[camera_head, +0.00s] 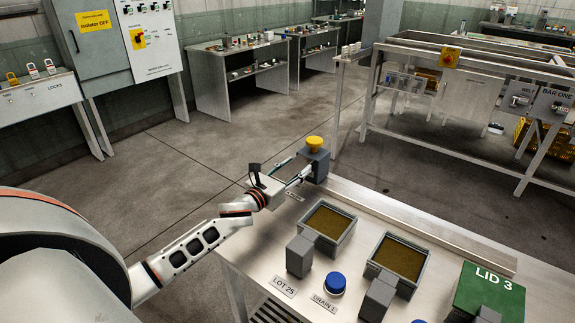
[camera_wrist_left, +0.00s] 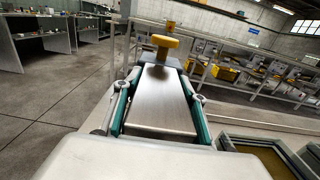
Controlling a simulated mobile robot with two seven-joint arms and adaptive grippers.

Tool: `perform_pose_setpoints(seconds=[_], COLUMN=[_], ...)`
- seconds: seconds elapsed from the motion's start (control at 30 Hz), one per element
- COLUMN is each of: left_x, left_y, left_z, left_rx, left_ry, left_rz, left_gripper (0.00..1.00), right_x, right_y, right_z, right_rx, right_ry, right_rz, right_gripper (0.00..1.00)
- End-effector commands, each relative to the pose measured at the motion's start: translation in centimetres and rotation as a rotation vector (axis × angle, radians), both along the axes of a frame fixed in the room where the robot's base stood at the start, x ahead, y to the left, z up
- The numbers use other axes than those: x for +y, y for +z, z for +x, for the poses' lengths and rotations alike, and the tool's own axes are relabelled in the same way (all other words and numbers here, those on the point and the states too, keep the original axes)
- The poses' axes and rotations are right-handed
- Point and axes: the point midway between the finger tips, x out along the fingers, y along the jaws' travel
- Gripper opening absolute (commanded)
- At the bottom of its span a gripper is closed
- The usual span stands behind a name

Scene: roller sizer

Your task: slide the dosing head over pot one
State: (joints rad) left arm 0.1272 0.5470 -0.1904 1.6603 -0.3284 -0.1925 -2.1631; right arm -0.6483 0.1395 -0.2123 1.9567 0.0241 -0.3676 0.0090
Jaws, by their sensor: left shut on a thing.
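The dosing head (camera_head: 315,166) is a grey block with a yellow knob (camera_head: 316,143) on top, at the far left end of the steel bench. My left gripper (camera_head: 298,172) reaches it from the left. In the left wrist view its teal fingers (camera_wrist_left: 158,92) are shut on both sides of the head's flat metal part (camera_wrist_left: 160,108), with the yellow knob (camera_wrist_left: 163,44) beyond. Two open square grey pots with brown contents stand on the bench: a nearer-to-head one (camera_head: 326,222) and another (camera_head: 401,258). I cannot read which is pot one. My right gripper is not in view.
Grey blocks (camera_head: 299,257) and a blue button (camera_head: 335,283) line the front. A raised metal strip (camera_head: 420,228) runs along the back. A metal frame (camera_head: 450,95) stands beyond open floor.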

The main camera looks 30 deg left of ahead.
Motion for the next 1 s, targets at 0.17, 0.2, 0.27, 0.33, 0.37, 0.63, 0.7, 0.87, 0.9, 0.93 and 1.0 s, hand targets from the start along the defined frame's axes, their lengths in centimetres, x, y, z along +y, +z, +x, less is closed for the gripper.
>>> perform_pose_setpoints(seconds=[0.17, 0.2, 0.27, 0.33, 0.37, 0.63, 0.7, 0.87, 0.9, 0.93, 1.0], left_x=[-4.9, -5.7, -6.4, -6.9, -7.1, -7.1, -7.1, -7.0, -7.0, -7.0, -7.0], left_y=[0.0, -0.1, -0.1, -0.1, -0.1, -0.1, -0.1, -0.1, 0.0, 0.0, 0.0], left_z=[-0.5, -0.5, -0.6, -0.6, -0.7, -0.7, -0.6, -0.6, -0.6, -0.6, -0.6], left_rx=[0.002, 0.002, 0.001, 0.001, 0.001, 0.0, 0.001, 0.0, 0.0, 0.0, 0.0], left_ry=[-0.007, -0.007, -0.006, -0.005, -0.004, -0.004, -0.004, -0.003, -0.003, -0.003, -0.003], left_rz=[-0.005, -0.006, -0.003, -0.004, -0.004, -0.003, -0.003, -0.002, -0.002, -0.002, -0.002], left_gripper=[0.03, 0.03, 0.03, 0.03, 0.03, 0.03, 0.54, 0.58, 0.58, 0.58, 0.58], right_x=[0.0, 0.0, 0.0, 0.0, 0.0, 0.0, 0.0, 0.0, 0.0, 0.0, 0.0], right_y=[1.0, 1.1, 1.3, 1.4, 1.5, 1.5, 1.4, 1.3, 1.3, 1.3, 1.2], right_z=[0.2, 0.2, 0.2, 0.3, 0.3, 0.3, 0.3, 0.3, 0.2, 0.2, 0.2], right_rx=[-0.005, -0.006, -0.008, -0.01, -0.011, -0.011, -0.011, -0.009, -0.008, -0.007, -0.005], right_ry=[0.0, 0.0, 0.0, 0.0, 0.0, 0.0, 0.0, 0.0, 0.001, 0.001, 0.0], right_rz=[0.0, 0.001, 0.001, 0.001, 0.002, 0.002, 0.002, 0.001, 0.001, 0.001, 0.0], right_gripper=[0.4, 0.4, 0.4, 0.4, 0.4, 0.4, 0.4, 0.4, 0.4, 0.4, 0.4])
